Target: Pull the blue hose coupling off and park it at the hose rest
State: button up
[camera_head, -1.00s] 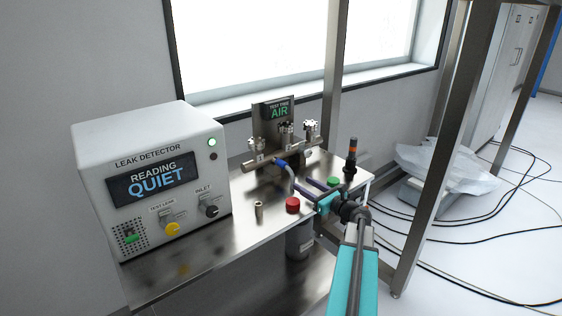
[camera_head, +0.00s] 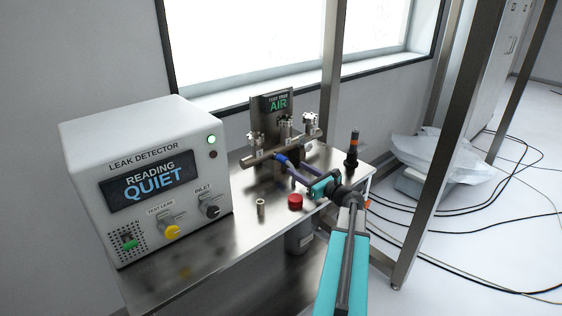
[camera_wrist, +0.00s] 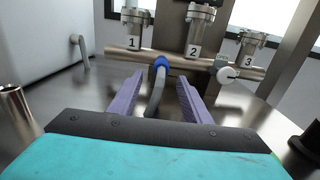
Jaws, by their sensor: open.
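The blue hose coupling (camera_wrist: 160,62) sits on the front of the metal manifold pipe (camera_wrist: 125,55), between the valves numbered 1 and 2. Its grey hose (camera_wrist: 155,95) hangs down from it toward me. In the head view the coupling (camera_head: 281,158) shows at the pipe's left part. My gripper (camera_wrist: 160,88) has its purple fingers apart, one on each side of the hose, with the tips just short of the coupling. In the head view my gripper (camera_head: 286,170) reaches in from the right. I cannot make out the hose rest.
The leak detector (camera_head: 150,180) stands at the left and reads QUIET. A red knob (camera_head: 295,202) and a small metal cylinder (camera_head: 261,208) stand on the bench in front.

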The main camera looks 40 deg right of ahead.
aim_at(287, 162)
jog(key=shift+w+d, duration=0.1)
jog(key=shift+w+d, duration=0.2)
jog(key=shift+w, duration=1.1)
jog(key=shift+w+d, duration=0.15)
jog(key=shift+w, duration=2.75)
grip_shut()
jog(key=shift+s, duration=0.2)
jog(key=shift+s, duration=0.55)
jog(key=shift+s+a, duration=0.2)
jog(key=shift+s, duration=2.05)
